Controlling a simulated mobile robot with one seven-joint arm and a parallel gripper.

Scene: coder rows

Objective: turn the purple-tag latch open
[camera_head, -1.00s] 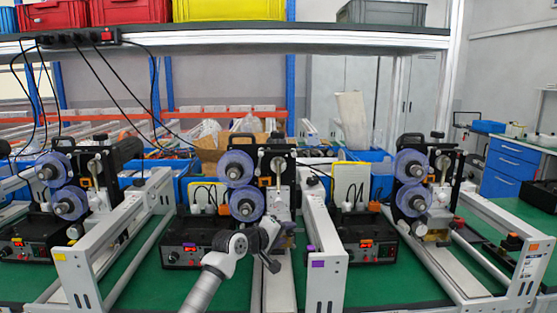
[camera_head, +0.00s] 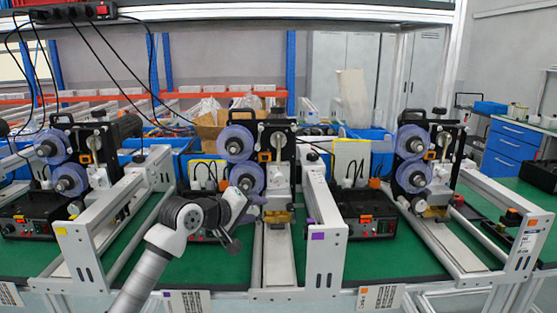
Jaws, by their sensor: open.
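The purple tag (camera_head: 318,236) is on the front end plate of the middle row's right rail. The middle coder (camera_head: 277,140) stands to its left, with two translucent purple reels (camera_head: 236,143), an orange-framed part (camera_head: 264,156) and a pale round-topped lever part (camera_head: 278,139). I cannot tell for sure which part is the latch. My gripper (camera_head: 258,208) is open, in front of the coder's lower part, just below the lower reel and left of a brass-coloured block (camera_head: 277,216). It is small and seen from behind; I see nothing held and cannot tell whether it touches anything.
Similar coders stand at left (camera_head: 90,150) and right (camera_head: 425,155). The yellow-tag rail (camera_head: 85,245) and orange-tag rail (camera_head: 520,245) flank the row. Black control boxes (camera_head: 365,215) sit between rails.

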